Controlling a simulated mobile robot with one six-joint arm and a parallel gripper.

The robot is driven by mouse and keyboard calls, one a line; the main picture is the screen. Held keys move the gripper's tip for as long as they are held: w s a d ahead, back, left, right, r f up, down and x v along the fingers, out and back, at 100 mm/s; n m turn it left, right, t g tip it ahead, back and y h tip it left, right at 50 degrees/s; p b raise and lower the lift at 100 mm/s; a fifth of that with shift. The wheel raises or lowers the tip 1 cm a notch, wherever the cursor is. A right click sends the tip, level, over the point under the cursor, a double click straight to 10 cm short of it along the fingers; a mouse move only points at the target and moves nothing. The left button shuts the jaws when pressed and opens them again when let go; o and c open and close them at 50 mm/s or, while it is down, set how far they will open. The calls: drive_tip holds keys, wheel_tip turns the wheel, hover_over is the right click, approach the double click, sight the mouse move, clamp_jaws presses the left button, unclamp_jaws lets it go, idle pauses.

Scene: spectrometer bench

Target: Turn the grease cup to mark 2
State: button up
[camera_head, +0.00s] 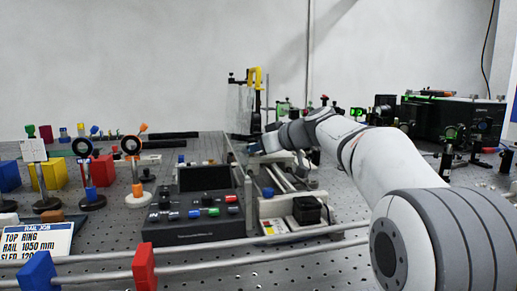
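My arm reaches from the lower right to the middle of the bench. Its end, with my gripper (252,149), is over the far part of a rail assembly (285,178). The gripper is small and partly hidden by my wrist, so I cannot tell whether its fingers are open or shut. I cannot make out the grease cup or its marks. A blue block-like part (268,192) and a black knob-like part (307,209) sit on the near part of the rail assembly.
A black control box (205,212) with coloured buttons stands left of the rail. Ring mounts (84,148), coloured blocks (102,168) and a sign (37,241) are further left. A yellow-and-black clamp stand (257,90) rises behind. Black optics equipment (455,115) fills the back right.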

clamp_jaws()
drive_tip(key=shift+s+f, duration=0.1)
drive_tip(key=shift+a+m+t+h+b, duration=0.15)
drive_tip(key=shift+m+t+h+b, duration=0.15)
drive_tip(key=shift+m+b, duration=0.15)
drive_tip(key=shift+s+a+m+t+h, duration=0.1)
drive_tip(key=shift+m+t+h, duration=0.3)
drive_tip(key=shift+m+h, duration=0.1)
drive_tip(key=shift+r+m+t+h+p, duration=0.25)
drive_tip(key=shift+m+t+h+p, duration=0.45)
drive_tip(key=shift+m+h+p, duration=0.35)
drive_tip(key=shift+f+m+h, duration=0.15)
drive_tip(key=shift+m+h, duration=0.2)
drive_tip(key=shift+m, duration=0.05)
